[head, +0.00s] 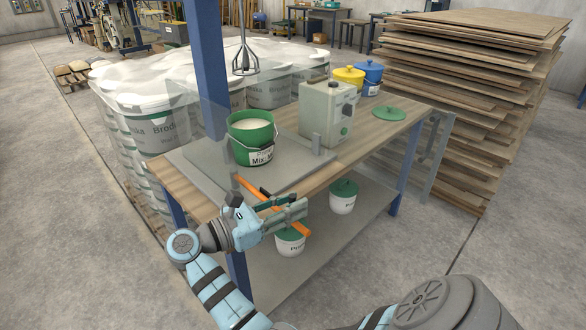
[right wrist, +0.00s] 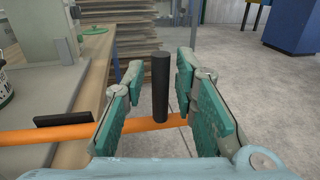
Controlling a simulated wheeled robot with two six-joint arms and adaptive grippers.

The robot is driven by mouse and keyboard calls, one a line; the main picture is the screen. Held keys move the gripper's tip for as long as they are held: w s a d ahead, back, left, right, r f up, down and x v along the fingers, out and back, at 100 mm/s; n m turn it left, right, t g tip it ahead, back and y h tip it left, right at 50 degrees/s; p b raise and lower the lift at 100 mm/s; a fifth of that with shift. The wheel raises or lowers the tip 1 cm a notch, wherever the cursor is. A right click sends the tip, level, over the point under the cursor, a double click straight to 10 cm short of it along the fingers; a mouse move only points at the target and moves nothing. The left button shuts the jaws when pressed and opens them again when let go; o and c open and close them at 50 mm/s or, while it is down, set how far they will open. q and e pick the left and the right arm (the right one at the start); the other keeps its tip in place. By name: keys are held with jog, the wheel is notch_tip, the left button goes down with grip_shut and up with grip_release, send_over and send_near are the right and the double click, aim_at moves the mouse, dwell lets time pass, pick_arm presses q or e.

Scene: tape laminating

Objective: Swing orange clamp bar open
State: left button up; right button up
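The orange clamp bar (head: 257,193) runs from beside the green bucket (head: 252,140) out past the front edge of the workbench. It also crosses the lower part of the right wrist view (right wrist: 30,137). An upright black handle (right wrist: 160,88) stands on the bar near its outer end. My right gripper (head: 284,207) is at the bar's outer part. Its green-padded fingers are apart, one on each side of the handle, with visible gaps in the wrist view. My left gripper is not in view.
The workbench (head: 384,134) carries a grey dispenser (head: 328,113), yellow (head: 349,76) and blue (head: 367,77) buckets and a green lid (head: 389,113). A mixing whisk (head: 244,60) hangs above the green bucket. White tubs stand on the lower shelf (head: 327,240). Stacked boards (head: 470,90) stand behind.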

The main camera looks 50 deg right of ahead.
jog(key=shift+d, duration=0.1)
jog(key=shift+r, duration=0.15)
notch_tip(320, 180, up, 10)
jog(key=shift+f, duration=0.1)
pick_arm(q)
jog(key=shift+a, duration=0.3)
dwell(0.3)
